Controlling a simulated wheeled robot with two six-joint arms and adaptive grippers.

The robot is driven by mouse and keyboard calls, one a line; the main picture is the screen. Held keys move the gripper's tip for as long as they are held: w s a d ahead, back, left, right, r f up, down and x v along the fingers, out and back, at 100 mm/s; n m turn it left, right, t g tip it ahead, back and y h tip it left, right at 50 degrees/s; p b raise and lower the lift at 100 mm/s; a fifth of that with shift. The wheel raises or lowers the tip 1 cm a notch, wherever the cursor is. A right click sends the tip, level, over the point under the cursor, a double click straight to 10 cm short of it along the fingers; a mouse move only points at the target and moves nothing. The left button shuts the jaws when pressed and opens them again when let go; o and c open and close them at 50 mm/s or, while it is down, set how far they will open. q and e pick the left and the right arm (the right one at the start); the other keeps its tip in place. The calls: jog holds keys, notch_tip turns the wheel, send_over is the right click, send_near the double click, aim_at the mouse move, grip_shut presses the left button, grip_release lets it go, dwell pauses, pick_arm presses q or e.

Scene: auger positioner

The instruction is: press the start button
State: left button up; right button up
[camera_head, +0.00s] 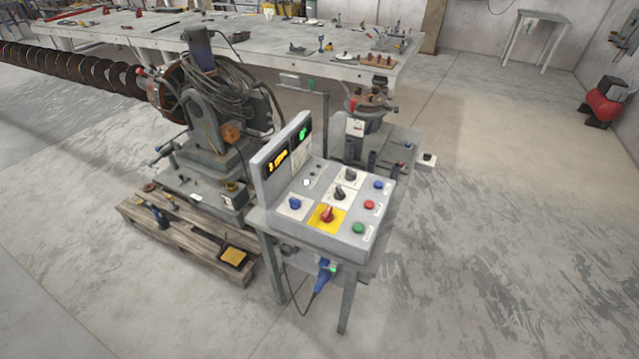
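A grey control box (335,246) stands on a small metal table, with a sloped top and an upright back panel. On its right side, a blue button (378,185), a red button (369,205) and a green button (358,228) form a row, each beside a small label too small to read. A red rotary switch (327,214) sits on a yellow plate. Black knobs (340,193) and another blue button (295,203) are also on the top. I cannot read which button is marked start. Neither of my grippers is in view.
A long workbench (270,62) is behind. A blue tool (322,276) hangs beneath the control box. The floor (500,230) at right and in front is clear.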

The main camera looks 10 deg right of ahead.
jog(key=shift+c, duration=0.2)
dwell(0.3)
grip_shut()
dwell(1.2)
